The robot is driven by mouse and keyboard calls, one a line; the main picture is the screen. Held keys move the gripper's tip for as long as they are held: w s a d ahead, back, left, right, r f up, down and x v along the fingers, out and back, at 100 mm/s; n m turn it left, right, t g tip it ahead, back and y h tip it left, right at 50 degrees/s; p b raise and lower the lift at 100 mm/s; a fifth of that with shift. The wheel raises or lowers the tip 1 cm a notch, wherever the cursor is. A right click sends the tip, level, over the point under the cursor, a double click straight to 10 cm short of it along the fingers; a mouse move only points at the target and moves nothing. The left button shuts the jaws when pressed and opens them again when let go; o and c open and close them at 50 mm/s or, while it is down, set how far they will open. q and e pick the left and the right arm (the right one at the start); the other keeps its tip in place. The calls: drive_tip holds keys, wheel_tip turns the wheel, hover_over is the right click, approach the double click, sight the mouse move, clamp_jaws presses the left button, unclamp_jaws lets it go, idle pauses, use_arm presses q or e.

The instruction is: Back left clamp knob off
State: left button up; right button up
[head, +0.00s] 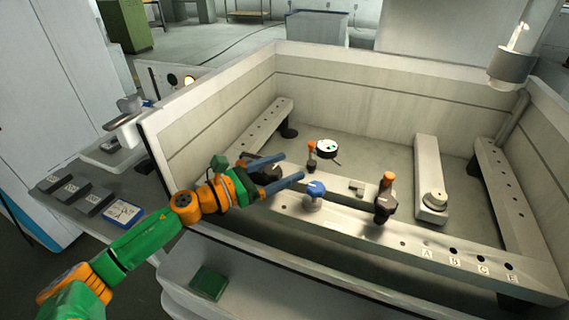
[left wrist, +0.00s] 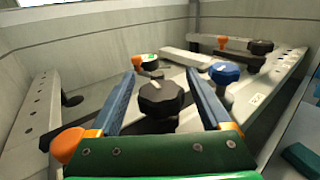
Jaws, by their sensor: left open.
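My left gripper (head: 292,167) reaches in from the left over the tank wall, with its blue fingers apart. A black clamp knob (head: 268,173) sits between the fingers, partly hidden by the gripper in the head view. In the left wrist view this black knob (left wrist: 161,98) shows a pale mark on top and stands between the open fingers (left wrist: 161,75), with gaps on both sides. I cannot tell which clamp counts as back left. My right gripper is not in view.
The pale tank walls (head: 370,85) enclose the rails. A small orange-topped post (head: 311,150) and a round white-topped dial (head: 327,149) stand beyond the fingers. Labelled holes line the front rail (head: 480,262). A side table (head: 80,215) stands left.

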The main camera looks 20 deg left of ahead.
use_arm(q)
drive_tip(key=shift+w+d, duration=0.25)
clamp_jaws()
drive_tip(key=n+t+y+p, duration=0.1)
drive_tip(key=n+y+p, duration=0.1)
drive_tip(key=y, duration=0.1)
drive_tip(key=a+n+t+y+p, duration=0.1)
drive_tip(key=n+y+p, duration=0.1)
drive_tip(key=y+p, duration=0.1)
drive_tip(key=n+t+y+p, duration=0.1)
drive_tip(key=n+y+p, duration=0.1)
drive_tip(key=y, duration=0.1)
drive_tip(key=shift+w+a+r+p, duration=0.15)
drive_tip(key=shift+w+a+p, duration=0.05)
drive_tip(key=shift+a+p, duration=0.15)
drive_tip(key=shift+a+n+y+p, duration=0.2)
drive_tip(key=shift+n+y+p, duration=0.2)
drive_tip(key=shift+n+y, duration=0.6)
drive_tip(key=shift+y, duration=0.3)
